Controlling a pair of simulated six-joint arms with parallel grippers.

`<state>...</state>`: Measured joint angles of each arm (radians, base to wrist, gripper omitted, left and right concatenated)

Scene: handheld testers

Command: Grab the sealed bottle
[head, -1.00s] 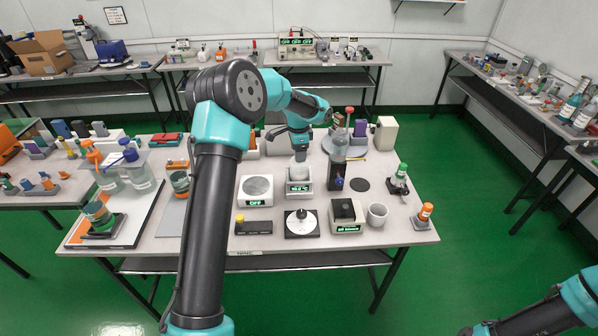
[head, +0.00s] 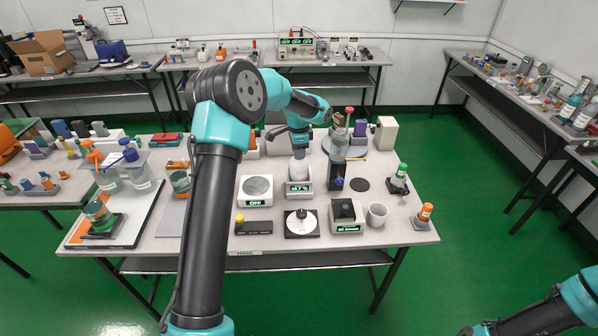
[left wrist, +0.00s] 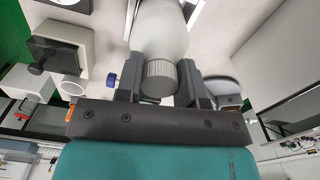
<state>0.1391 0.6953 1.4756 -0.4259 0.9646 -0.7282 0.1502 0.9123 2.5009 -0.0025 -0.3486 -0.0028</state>
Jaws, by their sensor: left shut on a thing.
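The sealed bottle is pale and frosted with a ribbed grey cap; it shows in the left wrist view (left wrist: 158,35). In the head view the bottle (head: 299,169) is upright at the small white device with a lit display (head: 299,189). Whether its base touches the device is hard to tell. My left gripper (head: 300,148) is above it, fingers pointing down. In the left wrist view my left gripper (left wrist: 160,78) has a finger on each side of the bottle, shut on it near the cap. My right gripper is outside the views.
A clear vessel on a dark stand (head: 338,150) is close to the right of the bottle. A round-plate scale (head: 256,188) is to its left. A dial device (head: 302,223) and a white cup (head: 377,214) are in front. A bare strip lies along the table's front edge.

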